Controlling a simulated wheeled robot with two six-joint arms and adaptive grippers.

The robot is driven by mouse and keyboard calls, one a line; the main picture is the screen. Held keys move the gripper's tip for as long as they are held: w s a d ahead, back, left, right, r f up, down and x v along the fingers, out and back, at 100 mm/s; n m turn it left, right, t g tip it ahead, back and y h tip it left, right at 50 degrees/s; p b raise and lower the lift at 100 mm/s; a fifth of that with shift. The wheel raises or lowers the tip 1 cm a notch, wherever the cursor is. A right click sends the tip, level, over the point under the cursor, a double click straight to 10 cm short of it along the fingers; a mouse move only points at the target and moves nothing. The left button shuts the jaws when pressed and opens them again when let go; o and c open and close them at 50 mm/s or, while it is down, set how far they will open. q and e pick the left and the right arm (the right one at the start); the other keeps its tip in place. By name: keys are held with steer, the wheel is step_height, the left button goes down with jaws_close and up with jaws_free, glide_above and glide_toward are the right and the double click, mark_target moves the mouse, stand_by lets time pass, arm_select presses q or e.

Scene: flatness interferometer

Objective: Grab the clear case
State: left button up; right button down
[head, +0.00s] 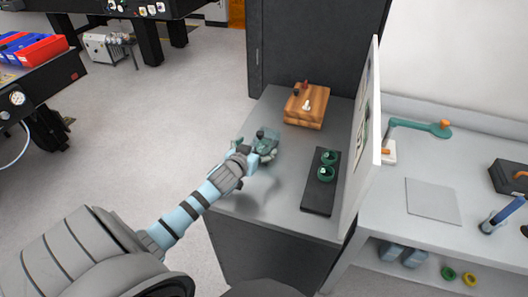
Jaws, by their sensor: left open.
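My left arm reaches in from the lower left over the grey cabinet top (285,195). My left gripper (268,141) is open above the left part of that top. A small greenish, see-through-looking shape (267,150) shows at the gripper's fingers; it may be the clear case, but the gripper covers much of it. I cannot tell whether the fingers touch it. My right gripper is not in view.
A wooden box (307,105) with small knobs stands behind the gripper. A dark tray (321,185) with green rings lies to the right, beside an upright white panel (365,140). The front of the top is clear.

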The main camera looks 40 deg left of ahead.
mark_target(265, 144)
arm_select(q)
steer(key=x, duration=0.4)
steer(key=d+b+x, duration=0.1)
steer(key=x, duration=0.1)
steer(key=shift+w+a+f, duration=0.1)
steer(key=shift+w+f, duration=0.1)
steer(key=shift+f, duration=0.1)
steer(key=shift+s, duration=0.1)
steer(key=c, duration=1.3)
steer(key=shift+r, duration=0.1)
